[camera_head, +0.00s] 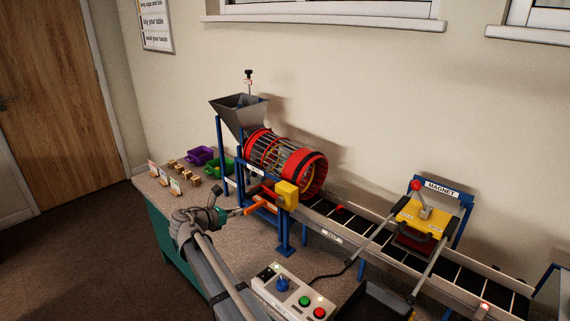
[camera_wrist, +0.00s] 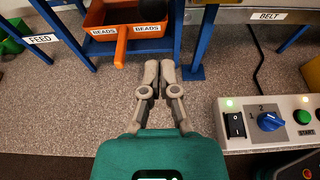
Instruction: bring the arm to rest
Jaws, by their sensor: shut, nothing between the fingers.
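My gripper (camera_head: 236,211) is teal with grey fingers and reaches out over the near part of the table in the head view. The wrist view shows its fingers (camera_wrist: 159,70) shut with nothing held, over bare speckled tabletop. The fingertips are close to the handle of an orange tray (camera_wrist: 102,17) marked BEADS, but apart from it in the wrist view. The tray (camera_head: 262,205) sits below the red-ringed drum (camera_head: 310,172); dark contents show in it.
A control box (camera_wrist: 270,122) with a blue knob stands right of my gripper. Blue stand legs (camera_wrist: 203,42) rise just beyond the fingers. The conveyor belt (camera_head: 365,226) runs right under a yellow magnet unit (camera_head: 421,213). Purple (camera_head: 200,156) and green bins (camera_head: 219,168) stand at the back left.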

